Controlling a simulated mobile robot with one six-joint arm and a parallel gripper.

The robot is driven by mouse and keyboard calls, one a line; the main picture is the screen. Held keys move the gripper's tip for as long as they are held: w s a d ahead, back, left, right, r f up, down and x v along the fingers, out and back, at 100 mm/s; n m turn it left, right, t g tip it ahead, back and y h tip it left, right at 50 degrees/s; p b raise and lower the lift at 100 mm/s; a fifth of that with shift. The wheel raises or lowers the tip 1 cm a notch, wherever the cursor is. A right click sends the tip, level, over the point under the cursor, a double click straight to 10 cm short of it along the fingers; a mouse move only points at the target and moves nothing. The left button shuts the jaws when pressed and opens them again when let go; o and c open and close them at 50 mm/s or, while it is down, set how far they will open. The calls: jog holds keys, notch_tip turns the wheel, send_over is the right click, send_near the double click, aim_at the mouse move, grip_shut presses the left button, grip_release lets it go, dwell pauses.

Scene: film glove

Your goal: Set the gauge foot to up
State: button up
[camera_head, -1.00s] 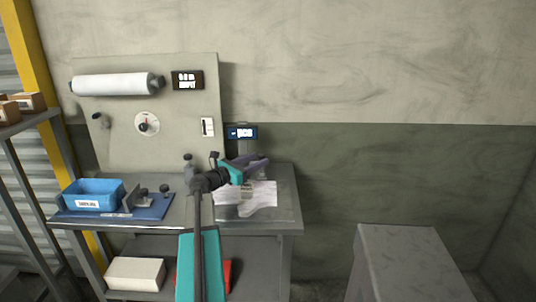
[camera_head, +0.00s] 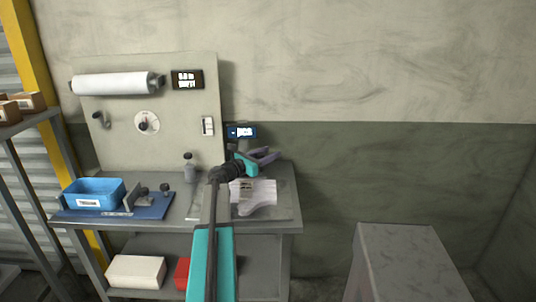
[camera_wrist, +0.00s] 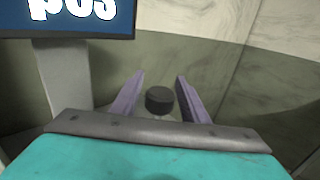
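My gripper (camera_head: 264,155) is over the back right of the bench, below a blue display (camera_head: 242,132) on a post. In the wrist view its two purple fingers (camera_wrist: 159,97) are apart. A dark round knob (camera_wrist: 159,100) shows between them, with gaps on both sides. The display, reading "pos", is close at upper left in the wrist view (camera_wrist: 85,18). Which part is the gauge foot, and whether the knob belongs to it, I cannot tell. In the head view the knob is hidden by my gripper.
A white glove-shaped sheet (camera_head: 257,196) lies on the bench (camera_head: 284,218) below my gripper. A blue bin (camera_head: 94,193) and small fixtures stand at left. A back panel (camera_head: 190,110) carries a white roll (camera_head: 112,84) and a dial (camera_head: 147,123). A grey block (camera_head: 405,255) stands at right.

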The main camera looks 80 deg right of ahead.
grip_shut()
notch_tip(320, 180, up, 4)
jog(key=shift+r+p, duration=0.15)
jog(key=shift+p, duration=1)
jog(key=shift+o, duration=1.1)
grip_release()
jog(key=b+v, duration=0.2)
jog(key=v, duration=1.1)
jog(key=shift+w+a+b, duration=0.25)
jog(key=shift+a+b, duration=0.05)
jog(key=shift+b, duration=0.05)
